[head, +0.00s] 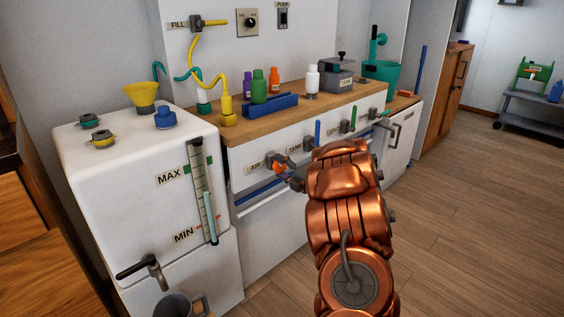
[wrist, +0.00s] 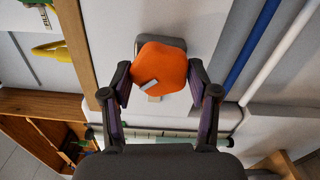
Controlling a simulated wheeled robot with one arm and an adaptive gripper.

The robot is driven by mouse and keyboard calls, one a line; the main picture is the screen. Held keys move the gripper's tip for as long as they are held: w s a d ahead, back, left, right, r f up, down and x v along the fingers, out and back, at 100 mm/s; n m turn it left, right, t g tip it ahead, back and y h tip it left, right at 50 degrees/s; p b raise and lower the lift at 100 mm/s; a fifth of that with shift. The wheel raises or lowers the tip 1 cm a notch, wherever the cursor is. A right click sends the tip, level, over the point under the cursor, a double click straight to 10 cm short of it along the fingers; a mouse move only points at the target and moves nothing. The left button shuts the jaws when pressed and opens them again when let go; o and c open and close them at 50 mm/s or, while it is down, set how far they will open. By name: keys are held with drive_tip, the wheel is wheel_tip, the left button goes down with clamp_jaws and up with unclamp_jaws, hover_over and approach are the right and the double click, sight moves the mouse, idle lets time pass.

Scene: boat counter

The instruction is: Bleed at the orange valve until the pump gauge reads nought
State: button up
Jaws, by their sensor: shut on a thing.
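The orange valve knob (head: 279,168) is on the white front panel under the wooden counter edge, beside a small label that seems to read AIR. It also shows in the wrist view as a rounded orange knob (wrist: 165,62) with a pale mark near its lower edge. My gripper (wrist: 160,88) is shut on the orange knob, one finger on each side. In the head view my gripper (head: 289,174) is partly hidden by my copper arm. I cannot pick out a pump gauge that I can read.
A white tank (head: 93,163) with a MAX/MIN sight tube (head: 203,190) stands at left. Bottles in a blue rack (head: 270,105) stand on the counter.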

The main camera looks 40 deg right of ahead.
drive_tip(key=m+p, duration=0.1)
drive_tip(key=m, duration=0.1)
drive_tip(key=m+p, duration=0.1)
drive_tip(key=p, duration=0.1)
drive_tip(key=m+p, duration=0.1)
drive_tip(key=m, duration=0.1)
drive_tip(key=shift+d+r+m+p, duration=0.1)
drive_tip(key=shift+r+m+p, duration=0.2)
drive_tip(key=shift+r+p, duration=0.1)
drive_tip(key=shift+f+m+p, duration=0.15)
drive_tip(key=shift+m+p, duration=1.15)
drive_tip(key=shift+m, duration=0.3)
drive_tip(key=o, duration=1.1)
drive_tip(key=shift+f, duration=0.1)
drive_tip(key=shift+o, duration=0.2)
drive_tip(key=s, duration=1.2)
